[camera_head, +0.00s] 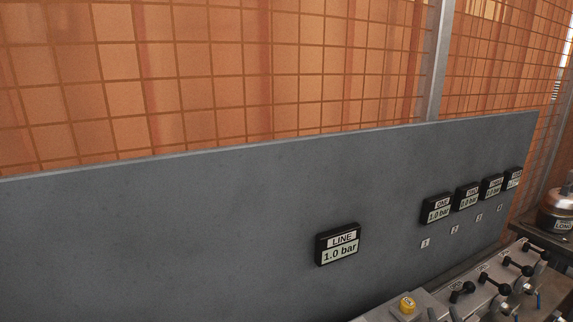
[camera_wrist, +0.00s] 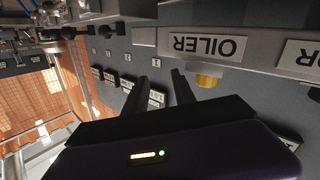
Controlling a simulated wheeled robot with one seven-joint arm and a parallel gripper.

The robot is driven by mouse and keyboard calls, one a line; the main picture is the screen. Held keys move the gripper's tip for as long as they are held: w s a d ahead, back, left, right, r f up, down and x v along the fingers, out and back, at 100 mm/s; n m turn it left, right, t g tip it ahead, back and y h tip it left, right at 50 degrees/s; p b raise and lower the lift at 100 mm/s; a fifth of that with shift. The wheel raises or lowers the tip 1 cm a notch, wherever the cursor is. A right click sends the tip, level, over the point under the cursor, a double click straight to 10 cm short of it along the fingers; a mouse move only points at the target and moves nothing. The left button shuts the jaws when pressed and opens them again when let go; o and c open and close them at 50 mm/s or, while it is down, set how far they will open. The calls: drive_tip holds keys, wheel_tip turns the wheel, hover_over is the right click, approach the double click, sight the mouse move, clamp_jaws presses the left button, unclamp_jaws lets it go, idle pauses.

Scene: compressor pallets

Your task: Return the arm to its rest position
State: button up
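My gripper (camera_wrist: 160,76) shows in the wrist view only. Its two dark fingers stand apart with a gap between them and nothing visible held in it. The fingers point at the grey panel area, near an upside-down OILER label (camera_wrist: 205,45) and a yellow knob (camera_wrist: 207,80). No contact can be made out. The dark gripper body fills the lower part of that view. My arm and gripper do not show in the head view.
A grey panel (camera_head: 180,235) carries a LINE display (camera_head: 338,244) reading 1.0 bar and several smaller displays at right. Below are black-handled levers (camera_head: 462,291) and a yellow knob (camera_head: 407,304). A copper-coloured vessel (camera_head: 557,210) stands far right. Orange mesh fencing (camera_head: 220,75) rises behind.

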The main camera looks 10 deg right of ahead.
drive_tip(key=s+a+y, duration=0.2)
drive_tip(key=s+a, duration=0.5)
drive_tip(key=s, duration=0.5)
drive_tip(key=s+a+n+g+y, duration=0.1)
drive_tip(key=s+a+y, duration=0.1)
drive_tip(key=s+a, duration=0.5)
drive_tip(key=s+a+y, duration=0.2)
drive_tip(key=s+a, duration=0.6)
drive_tip(key=s, duration=0.8)
drive_tip(key=shift+s+n+y, duration=0.3)
drive_tip(key=shift+n+y, duration=0.1)
